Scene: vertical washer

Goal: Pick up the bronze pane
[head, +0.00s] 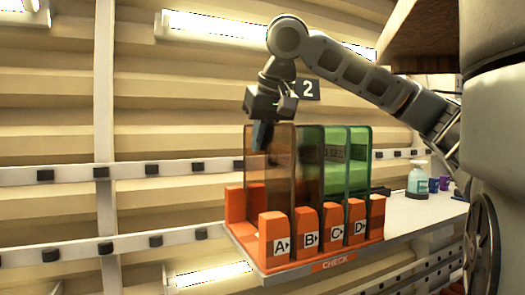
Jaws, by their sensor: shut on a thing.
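The bronze pane (280,170) is a translucent brown upright sheet at the left end of the orange rack (262,262), behind the block marked A. Its top is about level with the other panes, and its lower edge is hidden by the block. My gripper (262,136) points down at the pane's upper left part. Its dark fingers are shut on the pane, and one shows through the tinted sheet. The finger on the far side is hard to make out.
Olive-green (309,160) and green panes (358,160) stand close to the right, behind blocks B, C and D. A spray bottle (417,180) and purple cups (439,184) stand on the white shelf (412,212) to the right. Free room lies above the rack.

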